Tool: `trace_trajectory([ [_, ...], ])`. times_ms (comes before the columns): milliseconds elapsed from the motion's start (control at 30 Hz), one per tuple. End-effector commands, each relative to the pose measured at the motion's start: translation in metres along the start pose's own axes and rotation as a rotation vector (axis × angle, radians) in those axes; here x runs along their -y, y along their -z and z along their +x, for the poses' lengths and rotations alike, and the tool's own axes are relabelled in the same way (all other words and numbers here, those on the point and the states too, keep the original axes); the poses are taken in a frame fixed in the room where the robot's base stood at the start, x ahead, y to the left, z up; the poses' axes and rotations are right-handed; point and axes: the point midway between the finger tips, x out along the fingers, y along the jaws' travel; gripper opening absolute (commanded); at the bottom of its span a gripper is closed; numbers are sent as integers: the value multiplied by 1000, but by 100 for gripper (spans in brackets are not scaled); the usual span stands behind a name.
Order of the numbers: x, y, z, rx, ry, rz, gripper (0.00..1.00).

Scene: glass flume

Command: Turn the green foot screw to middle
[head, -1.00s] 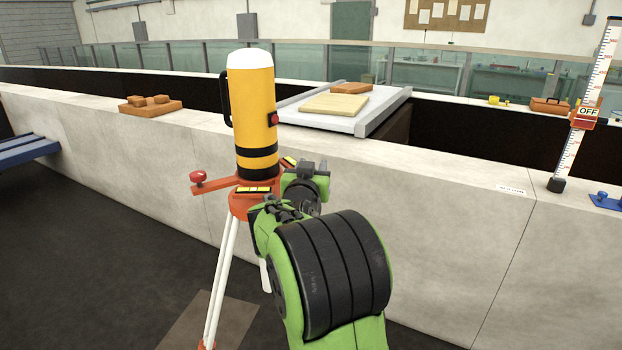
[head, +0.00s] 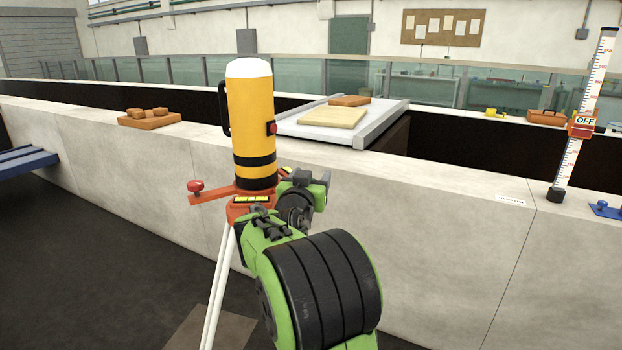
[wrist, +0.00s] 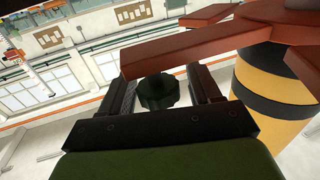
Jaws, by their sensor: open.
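The green foot screw (wrist: 158,92) is a dark green ribbed knob below an orange-red arm (wrist: 175,52) of the tripod head. In the wrist view my gripper (wrist: 160,78) is open, with one finger on each side of the screw and a small gap showing on both sides. In the head view my arm hides the screw and my fingertips. The orange-red tripod head (head: 238,211) carries a yellow cylinder (head: 252,120) with black bands and a white top. A yellow-and-black strip (head: 251,199) shows on the head's front.
A red knob (head: 195,186) is on the head's left arm. White tripod legs (head: 217,290) stand on the dark floor. A pale wall (head: 430,200) runs close behind, bearing a tray (head: 362,127), orange bricks (head: 150,119) and a scale post (head: 585,95) with an OFF sign.

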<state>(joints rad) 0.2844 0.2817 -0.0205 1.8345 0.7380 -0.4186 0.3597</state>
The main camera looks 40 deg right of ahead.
Motion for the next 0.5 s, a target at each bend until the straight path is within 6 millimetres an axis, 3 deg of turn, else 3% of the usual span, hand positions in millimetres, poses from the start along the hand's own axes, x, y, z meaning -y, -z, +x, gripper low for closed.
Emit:
trace_trajectory([
  [133,0,0,-3,-1,1,0,63],
  [233,1,0,-17,-1,4,1,63],
  [500,2,-2,-92,-1,8,1,63],
])
